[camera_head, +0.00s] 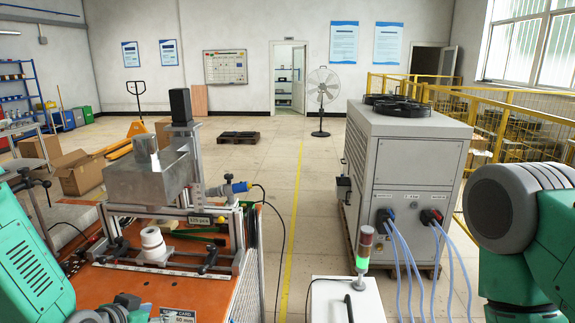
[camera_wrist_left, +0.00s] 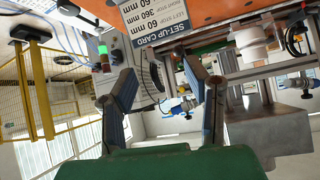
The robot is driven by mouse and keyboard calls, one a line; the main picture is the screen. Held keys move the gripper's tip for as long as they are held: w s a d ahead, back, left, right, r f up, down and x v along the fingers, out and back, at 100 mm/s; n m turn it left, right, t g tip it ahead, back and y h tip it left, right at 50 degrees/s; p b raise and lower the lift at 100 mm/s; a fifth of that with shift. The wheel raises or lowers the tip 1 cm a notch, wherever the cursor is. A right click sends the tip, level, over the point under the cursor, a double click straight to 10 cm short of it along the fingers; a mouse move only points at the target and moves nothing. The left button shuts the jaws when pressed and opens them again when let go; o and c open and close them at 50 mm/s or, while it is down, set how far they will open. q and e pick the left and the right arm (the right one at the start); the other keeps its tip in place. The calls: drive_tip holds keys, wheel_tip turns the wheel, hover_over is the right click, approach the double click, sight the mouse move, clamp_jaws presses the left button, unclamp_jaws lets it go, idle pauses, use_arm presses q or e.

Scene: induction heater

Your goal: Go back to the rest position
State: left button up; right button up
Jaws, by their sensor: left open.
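My left gripper (camera_head: 122,308) shows only in part at the bottom edge of the head view, low over the front of the orange bench (camera_head: 185,289). In the left wrist view its two dark fingers (camera_wrist_left: 168,92) stand wide apart with nothing between them. The induction heater's grey metal box (camera_head: 150,180) is on its frame at the back of the bench. A white cylindrical part (camera_head: 153,243) stands below it, apart from the gripper. My right gripper is out of view; only green and grey parts of my right arm show at the right edge.
A set-up card (camera_head: 178,314) is at the bench front, close to the left gripper. A signal tower (camera_head: 364,247) with a lit green lamp stands on a white box (camera_head: 345,300). A large grey cabinet (camera_head: 405,180) with cables stands to the right.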

use_arm(q)
drive_tip(key=s+a+f+n+g+y, duration=0.1)
drive_tip(key=s+f+g, duration=0.2)
drive_tip(key=s+f, duration=0.55)
drive_tip(key=s+f+n+g, duration=0.2)
drive_tip(key=s+f+g, duration=0.15)
drive_tip(key=s, duration=1.05)
drive_tip(key=s+a+f+n+g+y, duration=0.1)
drive_tip(key=s+f+g, duration=0.35)
drive_tip(key=s, duration=0.65)
wheel_tip(320, 180, down, 16)
drive_tip(key=w+m+t+b, duration=0.1)
drive_tip(key=w+b, duration=0.2)
drive_tip(key=b, duration=1.3)
drive_tip(key=shift+d+t, duration=0.3)
drive_tip(key=shift+d, duration=0.15)
drive_tip(key=shift+s+r, duration=0.1)
drive_tip(key=shift+r, duration=0.05)
drive_tip(key=shift+o, duration=0.6)
